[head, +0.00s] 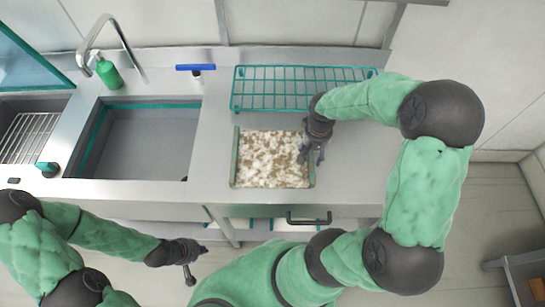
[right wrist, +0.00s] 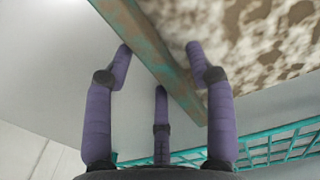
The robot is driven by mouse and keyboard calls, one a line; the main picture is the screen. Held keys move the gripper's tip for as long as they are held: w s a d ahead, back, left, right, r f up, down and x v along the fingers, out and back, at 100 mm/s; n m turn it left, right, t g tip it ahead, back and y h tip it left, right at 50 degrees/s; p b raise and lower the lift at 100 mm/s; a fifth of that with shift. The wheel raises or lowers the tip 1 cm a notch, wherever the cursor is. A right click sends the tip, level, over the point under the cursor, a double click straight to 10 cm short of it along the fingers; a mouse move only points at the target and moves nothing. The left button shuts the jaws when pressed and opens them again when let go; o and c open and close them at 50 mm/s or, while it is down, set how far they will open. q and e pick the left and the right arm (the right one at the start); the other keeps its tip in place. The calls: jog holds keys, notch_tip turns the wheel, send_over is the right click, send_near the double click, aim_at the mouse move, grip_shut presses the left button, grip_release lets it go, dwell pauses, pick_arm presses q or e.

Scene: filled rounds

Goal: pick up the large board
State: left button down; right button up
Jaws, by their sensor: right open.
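The large board (head: 235,162) lies flat on the steel counter, with a mottled white and brown face and worn green-brown raised strips along its left and right sides. My right gripper (head: 310,156) is over the board's right edge, pointing down. In the right wrist view its open purple fingers (right wrist: 160,58) are spread on both sides of the board's edge strip (right wrist: 152,50), one finger over the mottled face. Whether they touch it I cannot tell. My left gripper (head: 190,268) hangs empty in front of the counter, its fingers apart, far from the board.
A teal wire rack (head: 270,88) stands just behind the board and also shows in the right wrist view (right wrist: 285,146). A sink (head: 140,140), a faucet (head: 122,45) and a green bottle (head: 108,73) are on the left. A blue-handled tool (head: 195,68) lies at the back. Counter right of the board is clear.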

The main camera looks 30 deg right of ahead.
grip_shut()
jog(key=shift+r, duration=0.15)
